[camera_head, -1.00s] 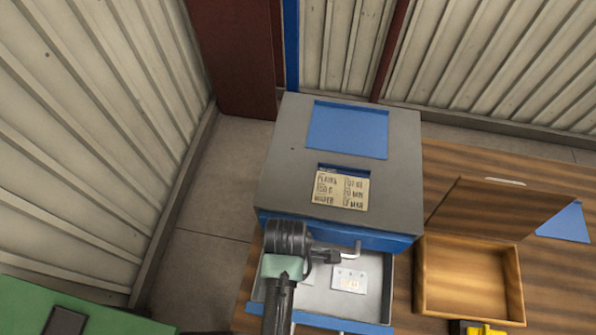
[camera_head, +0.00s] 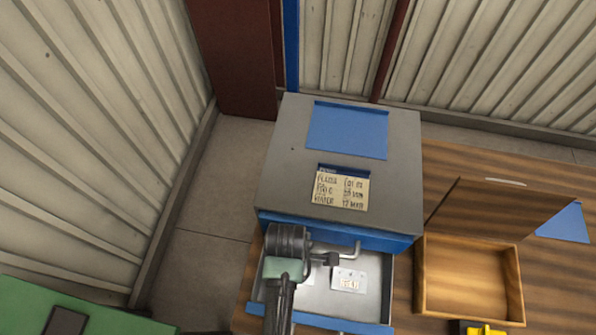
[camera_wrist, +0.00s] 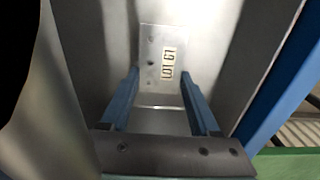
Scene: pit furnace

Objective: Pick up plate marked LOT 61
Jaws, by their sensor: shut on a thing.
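The plate marked LOT 61 (camera_wrist: 160,58) is a small pale metal plate with holes beside its stamped marking. It lies in the grey open drawer (camera_head: 376,300). In the head view the plate (camera_head: 348,280) shows right of my gripper, its marking too small to read. My gripper (camera_wrist: 160,76) has its two blue fingers at the plate's opposite edges and is shut on it. I cannot tell whether the plate is clear of the drawer floor. Another pale piece (camera_head: 309,276) is partly hidden behind my wrist in the head view.
The drawer belongs to a grey and blue cabinet (camera_head: 270,180) with a text card (camera_head: 340,188). An open wooden box (camera_head: 465,280) stands to the right, with a yellow object (camera_head: 484,329) in front. A green surface (camera_head: 80,310) is at lower left.

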